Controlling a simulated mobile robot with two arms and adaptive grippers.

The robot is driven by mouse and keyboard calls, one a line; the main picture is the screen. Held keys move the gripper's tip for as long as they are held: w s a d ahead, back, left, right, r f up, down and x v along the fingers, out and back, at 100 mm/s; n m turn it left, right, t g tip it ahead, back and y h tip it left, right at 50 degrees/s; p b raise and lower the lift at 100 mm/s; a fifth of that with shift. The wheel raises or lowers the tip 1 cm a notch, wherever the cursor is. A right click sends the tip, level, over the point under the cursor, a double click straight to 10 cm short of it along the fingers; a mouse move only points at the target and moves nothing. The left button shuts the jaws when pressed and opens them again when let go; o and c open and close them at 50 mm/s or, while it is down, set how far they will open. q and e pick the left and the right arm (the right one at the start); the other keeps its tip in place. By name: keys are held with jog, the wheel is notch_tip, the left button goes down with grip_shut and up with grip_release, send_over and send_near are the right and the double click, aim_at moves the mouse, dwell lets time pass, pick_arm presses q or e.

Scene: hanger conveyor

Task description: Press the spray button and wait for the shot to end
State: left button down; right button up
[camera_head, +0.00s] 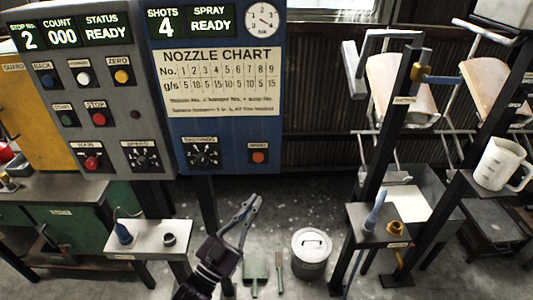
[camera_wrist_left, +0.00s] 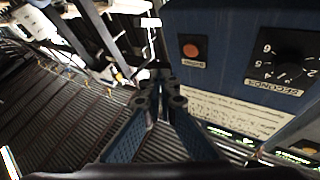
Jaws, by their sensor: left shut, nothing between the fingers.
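The orange spray button (camera_head: 258,157) sits at the lower right of the blue panel (camera_head: 220,130). The panel's displays read SHOTS 4 and SPRAY READY. My left gripper (camera_head: 254,201) is below the button in the head view, shut and empty, its fingers pointing up. In the left wrist view the picture is turned over; the button (camera_wrist_left: 190,50) shows to the right of the closed fingertips (camera_wrist_left: 158,80), with a visible gap between. The seconds knob (camera_head: 202,153) is left of the button. My right gripper is not in view.
A grey panel (camera_head: 110,110) with several buttons and knobs stands to the left. A small stand (camera_head: 150,240) and a lidded can (camera_head: 311,250) are low in the middle. Dark posts and racks (camera_head: 385,160) with a white jug (camera_head: 500,163) fill the right.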

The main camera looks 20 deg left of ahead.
aim_at(258, 158)
pick_arm(q)
jog(key=shift+m+t+h, duration=0.3)
jog(key=shift+m+h, duration=0.1)
jog(key=shift+h, duration=0.4)
jog(key=r, duration=0.2)
jog(key=d+r, duration=0.1)
jog(key=r, duration=0.1)
jog(key=shift+r, duration=0.2)
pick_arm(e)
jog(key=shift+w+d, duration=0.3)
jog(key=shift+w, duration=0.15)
pick_arm(q)
jog(key=shift+w, duration=0.1)
jog(key=shift+w+a+f+b, duration=0.1)
jog(key=shift+w+a+b, duration=0.4)
jog(key=shift+w, duration=0.9)
jog(key=shift+w+a+r+b, duration=0.1)
jog(key=shift+w+a+b, duration=0.25)
jog(key=shift+w+b, duration=0.7)
jog(key=shift+w+a+f+b, duration=0.1)
jog(key=shift+w+a+b, duration=0.25)
jog(key=shift+w, duration=1.35)
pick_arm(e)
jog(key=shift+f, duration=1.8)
pick_arm(q)
jog(key=shift+w+a, duration=0.1)
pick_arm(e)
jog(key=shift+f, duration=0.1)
